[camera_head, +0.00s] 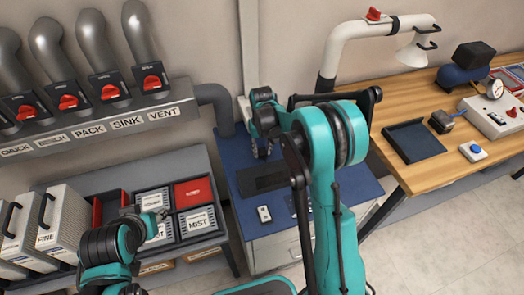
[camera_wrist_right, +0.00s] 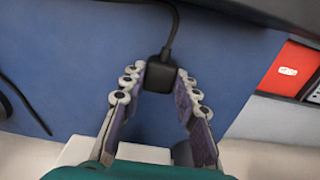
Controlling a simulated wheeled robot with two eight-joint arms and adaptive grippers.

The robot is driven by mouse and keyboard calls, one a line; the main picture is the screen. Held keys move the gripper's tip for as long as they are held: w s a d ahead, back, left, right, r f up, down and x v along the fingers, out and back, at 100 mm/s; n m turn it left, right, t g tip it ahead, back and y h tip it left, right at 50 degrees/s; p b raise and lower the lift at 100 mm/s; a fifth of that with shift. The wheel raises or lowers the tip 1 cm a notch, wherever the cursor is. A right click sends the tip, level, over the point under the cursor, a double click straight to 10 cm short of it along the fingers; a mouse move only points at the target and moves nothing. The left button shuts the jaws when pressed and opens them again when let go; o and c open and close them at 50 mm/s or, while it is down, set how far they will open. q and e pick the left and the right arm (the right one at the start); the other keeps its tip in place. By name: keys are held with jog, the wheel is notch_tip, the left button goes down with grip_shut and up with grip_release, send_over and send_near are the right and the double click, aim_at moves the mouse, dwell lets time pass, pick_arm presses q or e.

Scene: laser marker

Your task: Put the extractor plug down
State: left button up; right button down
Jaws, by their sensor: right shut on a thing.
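The extractor plug (camera_wrist_right: 160,73) is a small black block with a black cable leaving its top in the right wrist view. My right gripper (camera_wrist_right: 160,80) is shut on it, with the plug between the fingertips. The blue tabletop (camera_wrist_right: 215,60) lies behind the plug; I cannot tell whether they touch. In the head view my right gripper (camera_head: 262,150) is over the back of the blue table (camera_head: 355,190), and I cannot make out the plug there. My left arm is at the lower left, its gripper (camera_head: 160,215) small and partly hidden near the bins.
A dark mat (camera_head: 262,178) and a small white device (camera_head: 264,214) lie on the blue table. At left stand red and white bins (camera_head: 195,192) and white cases (camera_head: 58,215). At right is a wooden bench (camera_head: 440,170) with a dark tray (camera_head: 413,140) and a white extractor arm (camera_head: 350,45).

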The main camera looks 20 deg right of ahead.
jog(key=shift+s, duration=0.1)
jog(key=shift+f+b, duration=0.5)
jog(key=shift+f, duration=0.05)
jog(key=c, duration=1.1)
grip_release()
jog(key=shift+c, duration=0.2)
